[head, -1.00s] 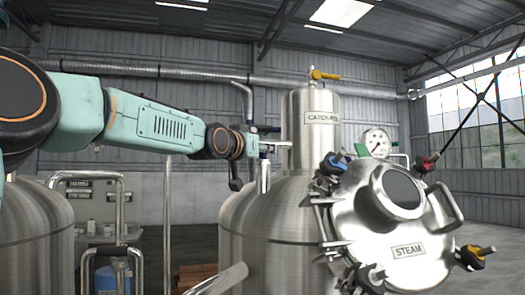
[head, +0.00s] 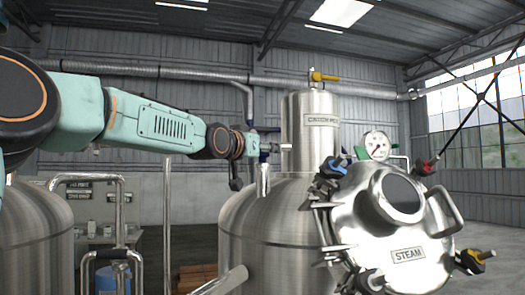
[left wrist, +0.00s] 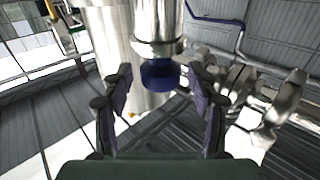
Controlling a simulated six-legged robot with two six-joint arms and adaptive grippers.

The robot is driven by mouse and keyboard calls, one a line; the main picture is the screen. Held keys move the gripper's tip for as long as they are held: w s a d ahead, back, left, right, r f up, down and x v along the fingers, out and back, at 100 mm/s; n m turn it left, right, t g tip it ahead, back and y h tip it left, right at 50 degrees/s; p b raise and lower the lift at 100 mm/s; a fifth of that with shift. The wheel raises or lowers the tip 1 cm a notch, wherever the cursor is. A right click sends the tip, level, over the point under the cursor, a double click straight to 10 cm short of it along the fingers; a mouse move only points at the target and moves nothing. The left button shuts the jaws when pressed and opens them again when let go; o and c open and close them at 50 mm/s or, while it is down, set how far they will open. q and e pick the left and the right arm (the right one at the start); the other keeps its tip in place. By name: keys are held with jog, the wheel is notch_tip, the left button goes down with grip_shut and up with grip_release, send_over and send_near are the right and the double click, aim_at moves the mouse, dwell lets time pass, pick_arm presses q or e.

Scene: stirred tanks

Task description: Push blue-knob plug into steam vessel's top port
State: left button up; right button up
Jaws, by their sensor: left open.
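The steam vessel (head: 285,225) is a large steel tank with a STEAM label (head: 408,254) on its round lid. A silver stub (head: 263,180) stands upright on its left shoulder. A blue knob (head: 264,157) shows at the stub's upper end, partly hidden by my left gripper (head: 268,147). In the left wrist view the blue knob (left wrist: 160,74) lies between the open fingers of my left gripper (left wrist: 162,82), with gaps on both sides. The silver cylinder (left wrist: 159,30) adjoins it. How deep the plug sits cannot be told. My right gripper is not in view.
The CATCH POT cylinder (head: 311,140) rises close beyond my left gripper. A pressure gauge (head: 376,146) and coloured clamp knobs surround the lid. Another steel tank (head: 35,240) stands at left, beside pipe railings (head: 120,200). Open air lies above the stub.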

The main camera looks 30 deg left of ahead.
pick_arm(q)
notch_tip(320, 180, up, 4)
jog(key=p, duration=0.2)
jog(key=shift+s+f+p, duration=0.1)
jog(key=shift+f+p, duration=0.15)
jog(key=shift+p, duration=0.1)
jog(key=shift+r, duration=0.1)
jog(key=shift+f, duration=0.2)
jog(key=shift+r, duration=0.4)
notch_tip(320, 180, up, 2)
jog(key=p, duration=0.2)
jog(key=shift+r+p, duration=0.1)
jog(key=shift+p, duration=0.2)
notch_tip(320, 180, up, 3)
jog(key=p, duration=0.3)
